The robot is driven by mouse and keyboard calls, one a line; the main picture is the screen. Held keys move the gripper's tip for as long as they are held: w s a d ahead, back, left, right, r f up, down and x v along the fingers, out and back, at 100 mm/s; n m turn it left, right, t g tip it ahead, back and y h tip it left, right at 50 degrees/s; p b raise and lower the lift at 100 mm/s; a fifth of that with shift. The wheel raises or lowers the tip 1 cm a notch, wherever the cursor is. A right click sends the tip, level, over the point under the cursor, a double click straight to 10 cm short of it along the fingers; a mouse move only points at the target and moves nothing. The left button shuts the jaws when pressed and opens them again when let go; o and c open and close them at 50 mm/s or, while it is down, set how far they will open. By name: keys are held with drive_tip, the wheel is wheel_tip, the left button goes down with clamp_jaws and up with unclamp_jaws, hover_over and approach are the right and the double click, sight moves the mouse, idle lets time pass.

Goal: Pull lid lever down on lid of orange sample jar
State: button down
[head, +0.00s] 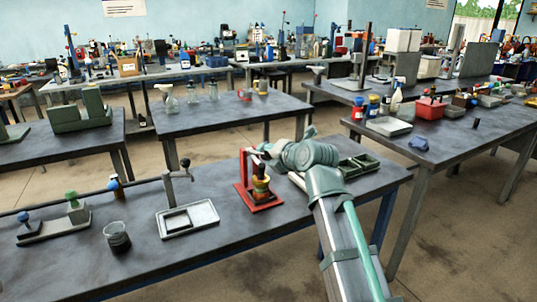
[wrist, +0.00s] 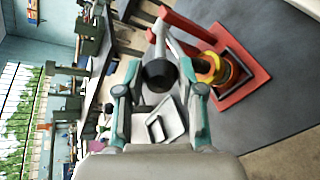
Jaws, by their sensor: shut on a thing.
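The orange sample jar (head: 262,184) stands in a red frame stand (head: 242,182) on the near bench. In the wrist view the jar (wrist: 213,68) shows orange and yellow at the right, partly hidden by the frame and my finger. A grey lid lever (wrist: 160,36) with a round black end (wrist: 158,75) lies between my fingers, at the top of the red frame. My gripper (wrist: 158,50) is shut on this lever. In the head view my gripper (head: 258,153) is just above the stand, and my arm hides part of it; the lever's grip is hard to make out there.
A pale tray with a post and crank (head: 190,218) stands left of the red stand. A dark beaker (head: 117,237) is further left. A green divided tray (head: 358,165) lies behind my arm at the right. The bench front before the stand is clear.

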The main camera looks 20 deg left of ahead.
drive_tip(key=c, duration=0.7)
unclamp_jaws()
drive_tip(key=shift+f, duration=0.2)
drive_tip(key=shift+r, duration=0.1)
drive_tip(key=v, duration=1.2)
